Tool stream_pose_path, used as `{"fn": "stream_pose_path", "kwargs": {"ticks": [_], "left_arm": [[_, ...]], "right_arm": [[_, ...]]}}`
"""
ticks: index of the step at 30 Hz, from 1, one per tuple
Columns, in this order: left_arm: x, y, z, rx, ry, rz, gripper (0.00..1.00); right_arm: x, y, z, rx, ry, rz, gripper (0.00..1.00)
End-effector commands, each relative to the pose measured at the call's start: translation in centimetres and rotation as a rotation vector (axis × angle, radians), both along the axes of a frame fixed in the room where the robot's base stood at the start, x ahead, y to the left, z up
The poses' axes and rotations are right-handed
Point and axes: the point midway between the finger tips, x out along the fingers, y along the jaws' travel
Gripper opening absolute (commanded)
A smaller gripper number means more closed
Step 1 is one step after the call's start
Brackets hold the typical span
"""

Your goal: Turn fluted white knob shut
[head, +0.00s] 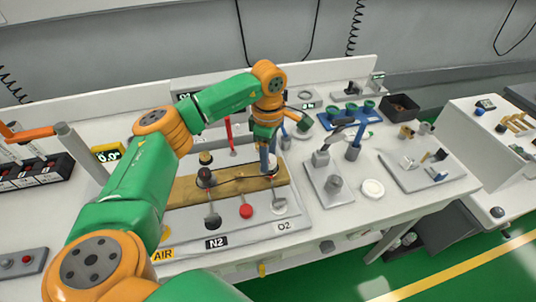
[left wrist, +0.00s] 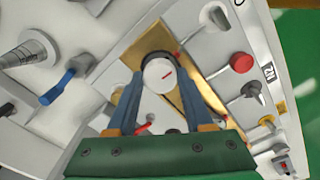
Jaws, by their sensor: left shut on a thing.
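My left gripper (head: 269,168) points down over the right part of the brass strip (head: 228,186) in the head view. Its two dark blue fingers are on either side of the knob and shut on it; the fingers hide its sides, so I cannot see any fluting. In the head view the gripper mostly hides the knob. My right gripper is not in view.
A red knob (head: 246,211) and grey levers with N2 (head: 216,243) and O2 (head: 284,226) labels are in front of the strip. A dark knob (head: 206,177) stands to the left. A grey plate with fittings (head: 328,179) and a blue rack (head: 345,117) lie right.

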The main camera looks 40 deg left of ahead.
Motion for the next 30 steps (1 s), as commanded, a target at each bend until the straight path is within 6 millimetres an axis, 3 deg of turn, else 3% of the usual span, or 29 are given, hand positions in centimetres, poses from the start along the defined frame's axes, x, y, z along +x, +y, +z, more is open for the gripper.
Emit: {"fn": "stream_pose_path", "kwargs": {"ticks": [13,14,16,26,30], "left_arm": [[0.0,0.0,0.0,0.000,-0.001,-0.011,0.00],[0.0,0.0,0.0,0.000,-0.001,-0.011,0.60],[0.0,0.0,0.0,0.000,-0.001,-0.011,0.79],[0.0,0.0,0.3,0.000,-0.001,-0.009,0.81],[0.1,0.0,2.9,0.000,-0.006,-0.009,0.81]], "right_arm": [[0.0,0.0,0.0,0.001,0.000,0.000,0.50],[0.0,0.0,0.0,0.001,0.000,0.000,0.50],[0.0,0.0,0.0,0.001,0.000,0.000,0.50],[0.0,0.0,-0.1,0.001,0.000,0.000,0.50],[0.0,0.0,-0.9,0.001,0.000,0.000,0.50]]}}
